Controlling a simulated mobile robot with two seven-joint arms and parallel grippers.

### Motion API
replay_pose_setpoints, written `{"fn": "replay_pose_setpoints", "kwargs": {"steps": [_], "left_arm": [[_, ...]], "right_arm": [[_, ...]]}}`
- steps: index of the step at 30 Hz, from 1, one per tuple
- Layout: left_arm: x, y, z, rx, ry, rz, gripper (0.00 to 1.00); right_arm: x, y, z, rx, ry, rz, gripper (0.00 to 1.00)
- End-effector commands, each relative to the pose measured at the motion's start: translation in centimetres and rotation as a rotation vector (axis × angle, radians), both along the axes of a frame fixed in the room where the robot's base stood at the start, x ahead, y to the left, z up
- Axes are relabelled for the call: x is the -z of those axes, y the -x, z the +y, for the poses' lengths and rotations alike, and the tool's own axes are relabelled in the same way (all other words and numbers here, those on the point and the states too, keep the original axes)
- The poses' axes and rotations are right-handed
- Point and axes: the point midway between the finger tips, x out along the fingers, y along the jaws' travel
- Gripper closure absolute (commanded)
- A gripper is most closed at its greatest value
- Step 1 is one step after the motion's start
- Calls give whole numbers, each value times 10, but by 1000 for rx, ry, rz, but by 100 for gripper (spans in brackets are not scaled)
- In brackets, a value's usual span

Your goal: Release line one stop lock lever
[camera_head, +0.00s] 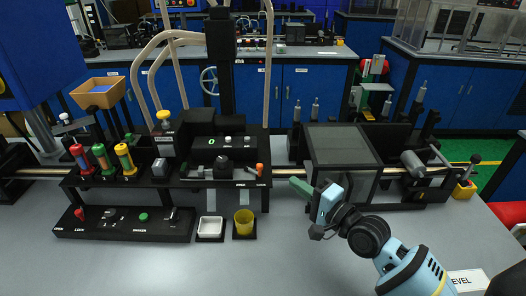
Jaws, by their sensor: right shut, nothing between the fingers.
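My right gripper (324,202) is at the end of the light blue arm that comes in from the lower right. It is shut and empty, in front of a dark box with a grey panel (342,145). A green bar (301,188) shows just left of the gripper; whether they touch is hard to tell. A lever with a red knob (80,214) stands on the low black panel (150,232) at left, near small lettering. A lever with an orange knob (260,169) stands on the raised black shelf. I cannot tell which lever is the line one stop lock. My left gripper is not in view.
Red (78,155), green (101,157) and yellow (124,156) handles stand on the shelf at left. A label card (467,281) lies at right. The front middle of the grey table is clear.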

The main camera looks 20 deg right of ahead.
Motion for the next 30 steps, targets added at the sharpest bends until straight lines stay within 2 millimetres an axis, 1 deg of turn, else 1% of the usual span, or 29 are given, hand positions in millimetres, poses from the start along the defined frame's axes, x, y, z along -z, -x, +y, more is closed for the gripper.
{"fn": "replay_pose_setpoints", "kwargs": {"steps": [7,13,16,20,27,30], "left_arm": [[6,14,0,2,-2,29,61],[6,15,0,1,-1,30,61],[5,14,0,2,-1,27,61],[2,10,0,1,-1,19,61],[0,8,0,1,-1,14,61],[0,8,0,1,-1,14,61]], "right_arm": [[1,0,0,0,0,1,100],[0,-1,1,0,0,0,100],[-1,-6,3,1,-1,-2,100],[-2,-21,10,0,-1,-3,100],[-2,-58,28,1,0,-2,100],[-2,-71,35,0,0,-1,100]]}}
